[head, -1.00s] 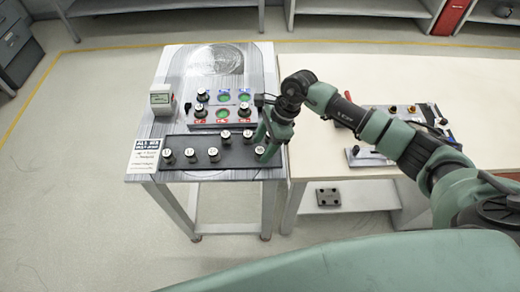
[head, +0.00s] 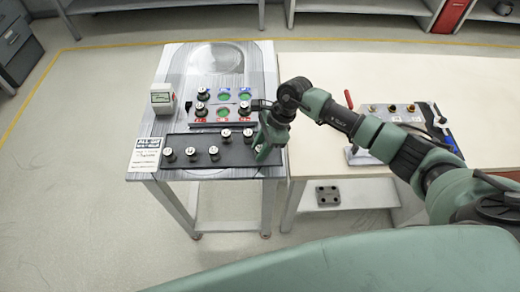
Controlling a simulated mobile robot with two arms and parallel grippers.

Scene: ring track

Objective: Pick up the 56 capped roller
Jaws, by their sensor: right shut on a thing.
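My right gripper (head: 264,150) points down at the right end of the dark roller tray (head: 235,171). It is shut on a capped roller there, which is mostly hidden by the fingers; its number cannot be read. I cannot tell whether that roller is clear of the tray. My left gripper is not in view.
Behind the tray is a panel with green round spots (head: 223,96), blue and red labels and several capped rollers. A small gauge box (head: 161,101) and a printed sign (head: 145,154) are at the left. A fixture with a red handle (head: 349,99) stands on the right table.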

